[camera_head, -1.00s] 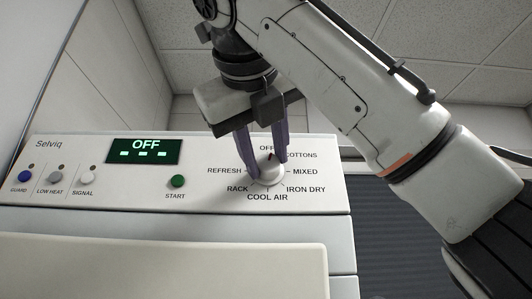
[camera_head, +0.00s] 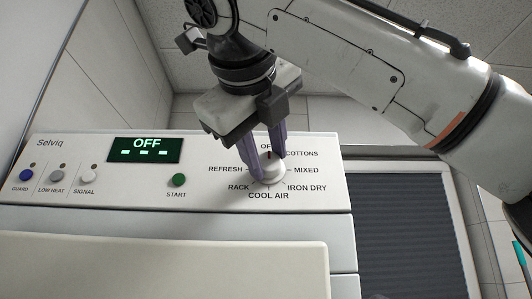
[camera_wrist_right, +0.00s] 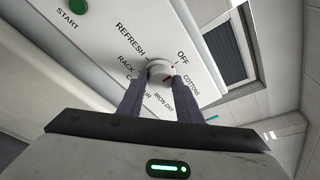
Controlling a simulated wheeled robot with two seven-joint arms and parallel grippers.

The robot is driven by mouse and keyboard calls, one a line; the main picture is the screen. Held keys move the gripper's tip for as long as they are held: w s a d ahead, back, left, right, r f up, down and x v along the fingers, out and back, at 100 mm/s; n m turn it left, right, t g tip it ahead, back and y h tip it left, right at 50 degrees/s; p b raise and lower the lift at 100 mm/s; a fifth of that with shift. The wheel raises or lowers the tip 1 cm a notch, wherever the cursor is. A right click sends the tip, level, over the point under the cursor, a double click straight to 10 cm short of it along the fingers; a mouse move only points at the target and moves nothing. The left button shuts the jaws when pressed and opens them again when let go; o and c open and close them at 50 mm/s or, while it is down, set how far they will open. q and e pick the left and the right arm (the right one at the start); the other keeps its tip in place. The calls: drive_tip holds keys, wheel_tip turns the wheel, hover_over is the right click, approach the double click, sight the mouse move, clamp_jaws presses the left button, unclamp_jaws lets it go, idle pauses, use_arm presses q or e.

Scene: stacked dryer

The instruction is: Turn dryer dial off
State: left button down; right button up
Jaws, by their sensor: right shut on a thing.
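The dryer dial (camera_head: 270,174) is a white round knob on the control panel. Its red mark points up towards the OFF label, which is partly hidden by my fingers in the head view. The dial also shows in the wrist view (camera_wrist_right: 160,70), its red mark on the OFF side. The display (camera_head: 145,150) reads OFF with dashes beneath. My right gripper (camera_head: 269,158) is shut on the dial, with its purple-grey fingers on either side of it; it also shows in the wrist view (camera_wrist_right: 161,84). My left gripper is not in view.
Left of the dial are a green START button (camera_head: 178,180) and GUARD (camera_head: 26,175), LOW HEAT (camera_head: 57,175) and SIGNAL (camera_head: 87,176) buttons. The white panel top (camera_head: 60,139) runs close behind my fingers. A dark blind (camera_head: 415,235) is at right.

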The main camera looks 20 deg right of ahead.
drive_tip(key=o, duration=1)
drive_tip(key=shift+o, duration=0.2)
drive_tip(key=v, duration=1)
drive_tip(key=shift+s, duration=0.2)
